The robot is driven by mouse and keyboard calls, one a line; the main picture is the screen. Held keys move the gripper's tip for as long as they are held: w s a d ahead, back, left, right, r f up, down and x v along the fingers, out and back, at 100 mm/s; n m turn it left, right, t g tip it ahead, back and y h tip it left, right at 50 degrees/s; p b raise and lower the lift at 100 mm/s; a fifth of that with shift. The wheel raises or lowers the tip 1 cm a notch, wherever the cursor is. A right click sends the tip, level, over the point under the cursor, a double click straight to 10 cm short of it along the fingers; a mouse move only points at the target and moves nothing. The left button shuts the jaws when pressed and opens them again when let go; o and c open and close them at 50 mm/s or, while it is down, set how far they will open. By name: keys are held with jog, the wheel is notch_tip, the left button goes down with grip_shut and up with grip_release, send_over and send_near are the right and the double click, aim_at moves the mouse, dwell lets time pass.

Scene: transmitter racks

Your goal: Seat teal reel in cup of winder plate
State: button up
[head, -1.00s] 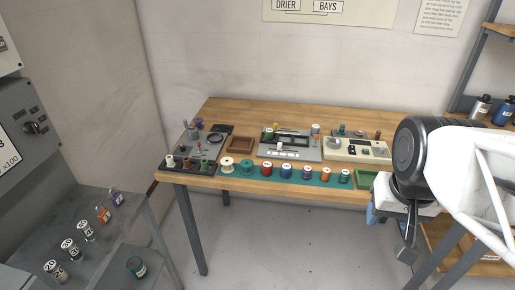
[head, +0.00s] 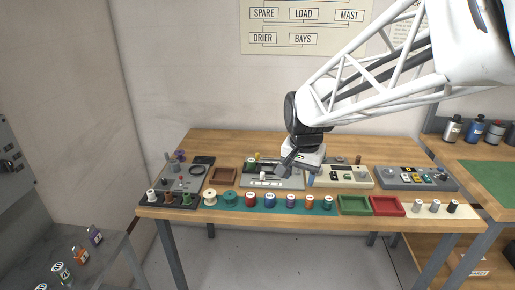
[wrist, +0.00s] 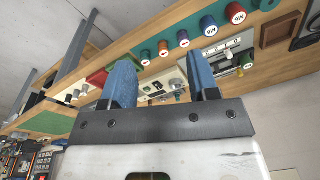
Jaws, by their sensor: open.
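A smaller teal reel (head: 327,203) stands at the row's right end. A grey plate with fittings (head: 290,183) lies behind the row; I cannot tell whether it is the winder plate, and no cup is clear. My gripper (head: 281,166) is above this plate, partly covering it. In the wrist view its blue fingers (wrist: 160,75) are apart with nothing between them.
Another fitted grey plate (head: 170,170) is at the left, a brown tray (head: 222,175) beside it. Cream and grey consoles (head: 347,183) stand right of my gripper. Green (head: 353,212) and red trays (head: 388,213) sit at the front right. The floor before the bench is clear.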

jog(key=w+a+f+m, duration=0.2)
jog(key=w+a+f, duration=0.4)
jog(key=w+a, duration=0.4)
jog(key=m+g, duration=0.1)
jog(key=m, duration=0.1)
send_over(230, 194)
notch_tip(230, 194, down, 9)
jog(key=shift+s+r, duration=0.1)
jog(key=shift+a+f, duration=0.1)
jog(key=shift+f, duration=0.1)
jog(key=shift+f, duration=1.3)
jog(key=shift+f, duration=2.6)
